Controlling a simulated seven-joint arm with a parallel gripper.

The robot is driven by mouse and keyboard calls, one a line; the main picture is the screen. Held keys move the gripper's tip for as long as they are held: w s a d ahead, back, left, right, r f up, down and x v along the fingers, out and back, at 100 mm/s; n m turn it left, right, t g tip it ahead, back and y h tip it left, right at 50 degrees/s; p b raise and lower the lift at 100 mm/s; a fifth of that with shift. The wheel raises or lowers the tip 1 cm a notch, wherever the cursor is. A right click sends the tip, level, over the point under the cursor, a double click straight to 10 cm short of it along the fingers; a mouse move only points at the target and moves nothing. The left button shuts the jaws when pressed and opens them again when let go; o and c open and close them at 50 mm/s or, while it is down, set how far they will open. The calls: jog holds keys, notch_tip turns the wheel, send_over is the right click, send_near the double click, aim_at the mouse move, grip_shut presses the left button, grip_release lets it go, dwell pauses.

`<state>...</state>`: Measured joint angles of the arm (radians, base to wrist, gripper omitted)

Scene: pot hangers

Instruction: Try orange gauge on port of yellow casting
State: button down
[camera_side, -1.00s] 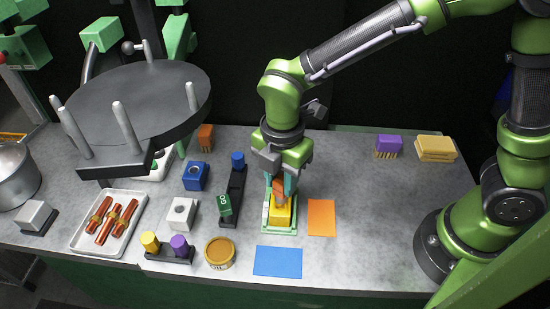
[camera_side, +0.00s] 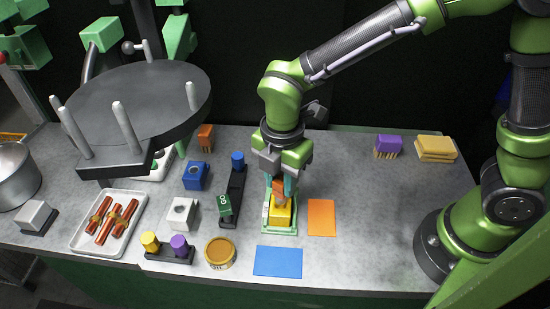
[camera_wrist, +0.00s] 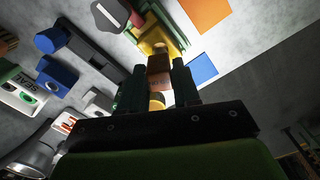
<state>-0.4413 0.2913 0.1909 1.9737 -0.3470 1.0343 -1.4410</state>
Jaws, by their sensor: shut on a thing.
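The yellow casting (camera_side: 282,215) sits in a green-edged fixture (camera_side: 280,231) near the table's middle; it also shows in the wrist view (camera_wrist: 155,38). My gripper (camera_side: 281,186) is directly above it, pointing down, shut on the orange gauge (camera_side: 279,190). In the wrist view the gauge (camera_wrist: 158,64) is between the two dark fingers (camera_wrist: 159,85). The gauge's lower end is at the top of the casting. The port is hidden, so I cannot tell whether the gauge is inside it or only touching.
An orange mat (camera_side: 321,217) and a blue mat (camera_side: 278,261) lie right and front. Left are a dark rack with a green gauge (camera_side: 224,205), a white block (camera_side: 183,214), a blue block (camera_side: 196,176) and a tin (camera_side: 219,252). The table's right middle is clear.

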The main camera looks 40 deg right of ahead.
jog(key=shift+f, duration=1.8)
dwell(1.6)
jog(key=shift+r, duration=0.1)
dwell(0.3)
jog(key=shift+r, duration=3.4)
